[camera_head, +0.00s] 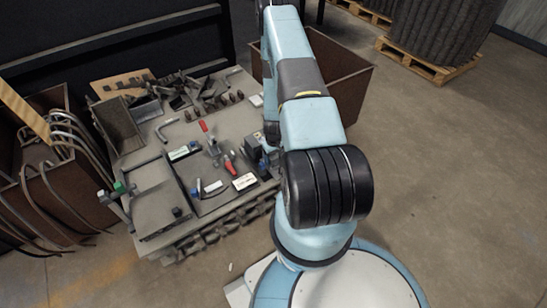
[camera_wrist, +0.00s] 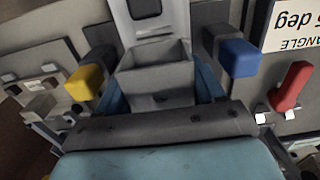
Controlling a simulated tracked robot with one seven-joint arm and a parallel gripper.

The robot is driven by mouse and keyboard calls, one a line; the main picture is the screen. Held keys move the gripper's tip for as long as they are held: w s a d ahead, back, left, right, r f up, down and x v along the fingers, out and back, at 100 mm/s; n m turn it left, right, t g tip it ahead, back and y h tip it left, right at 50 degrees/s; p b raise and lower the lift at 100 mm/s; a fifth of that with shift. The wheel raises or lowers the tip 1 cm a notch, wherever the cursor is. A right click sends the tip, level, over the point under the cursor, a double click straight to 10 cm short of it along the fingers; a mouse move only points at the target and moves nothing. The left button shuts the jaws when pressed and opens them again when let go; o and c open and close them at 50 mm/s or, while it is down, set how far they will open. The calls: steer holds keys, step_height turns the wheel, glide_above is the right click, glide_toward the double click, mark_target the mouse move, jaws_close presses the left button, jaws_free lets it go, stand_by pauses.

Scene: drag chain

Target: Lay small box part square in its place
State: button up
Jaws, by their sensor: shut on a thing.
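The small box part (camera_wrist: 156,78) is a grey, open-topped box in the middle of the wrist view. My gripper (camera_wrist: 160,88) has its blue fingers on the left and right sides of the box and is shut on it. The lower side of the box is hidden, so I cannot tell whether it touches the surface beneath. In the head view my arm covers most of the gripper at the right edge of the grey work table (camera_head: 150,172), and I cannot make out the box there.
A yellow block (camera_wrist: 84,82) is left of the box and a blue block (camera_wrist: 238,58) right of it. A red handle (camera_wrist: 292,86) and a white angle label (camera_wrist: 290,25) are further right. Tools crowd the table. Brown bins (camera_head: 345,75) stand behind and at left.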

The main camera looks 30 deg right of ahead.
steer(key=shift+f, duration=0.55)
stand_by(0.6)
steer(key=o, duration=1.3)
steer(key=shift+c, duration=0.2)
steer(key=shift+r, duration=0.15)
steer(key=shift+r, duration=3.8)
